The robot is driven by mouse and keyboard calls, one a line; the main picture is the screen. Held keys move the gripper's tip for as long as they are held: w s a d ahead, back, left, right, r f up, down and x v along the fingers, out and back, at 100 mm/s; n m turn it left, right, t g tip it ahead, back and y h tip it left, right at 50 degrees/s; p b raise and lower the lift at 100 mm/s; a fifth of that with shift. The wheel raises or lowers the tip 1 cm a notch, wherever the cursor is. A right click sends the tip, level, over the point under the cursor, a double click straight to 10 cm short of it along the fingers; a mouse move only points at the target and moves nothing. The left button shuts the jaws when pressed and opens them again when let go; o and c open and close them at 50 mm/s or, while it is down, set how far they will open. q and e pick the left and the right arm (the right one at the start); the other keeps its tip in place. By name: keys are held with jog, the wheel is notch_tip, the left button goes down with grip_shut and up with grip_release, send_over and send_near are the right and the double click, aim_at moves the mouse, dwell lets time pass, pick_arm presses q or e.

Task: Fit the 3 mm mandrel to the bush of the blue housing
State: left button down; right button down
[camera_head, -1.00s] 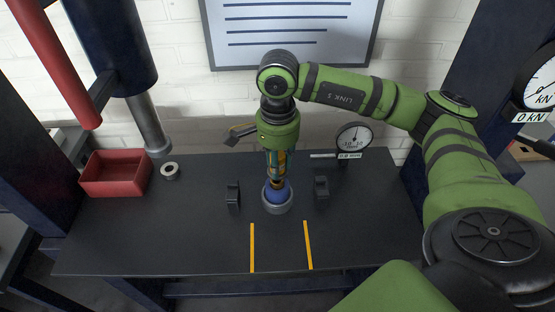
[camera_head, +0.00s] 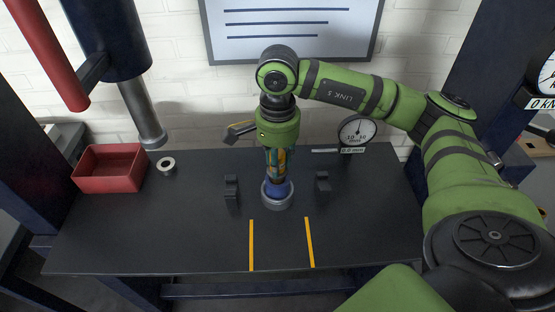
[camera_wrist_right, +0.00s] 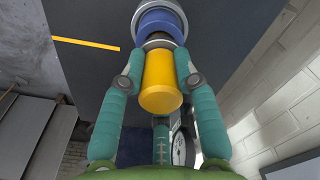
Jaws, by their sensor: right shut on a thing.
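The blue housing (camera_head: 277,189) sits upright in a grey ring (camera_head: 277,202) on the dark table; both also show at the top of the right wrist view, the housing (camera_wrist_right: 158,24) inside the ring (camera_wrist_right: 180,14). My right gripper (camera_head: 276,168) points down just above the housing. Its teal fingers are shut on a yellow cylinder (camera_wrist_right: 160,82), which I take to be the mandrel's handle. A metallic collar shows between the yellow part and the blue housing. The mandrel's far end is hidden, so I cannot tell how deep it sits in the bush. My left gripper is not in view.
Black brackets stand left (camera_head: 232,190) and right (camera_head: 322,186) of the housing. A red bin (camera_head: 110,180) and a small metal ring (camera_head: 166,164) are at the left. A dial gauge (camera_head: 356,131) stands behind. The front of the table, with two yellow stripes, is clear.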

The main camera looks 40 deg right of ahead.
jog(key=shift+f+b, duration=0.25)
jog(key=shift+b, duration=0.15)
dwell(0.7)
jog(key=c, duration=0.8)
grip_release()
jog(key=shift+c, duration=0.2)
notch_tip(320, 180, up, 12)
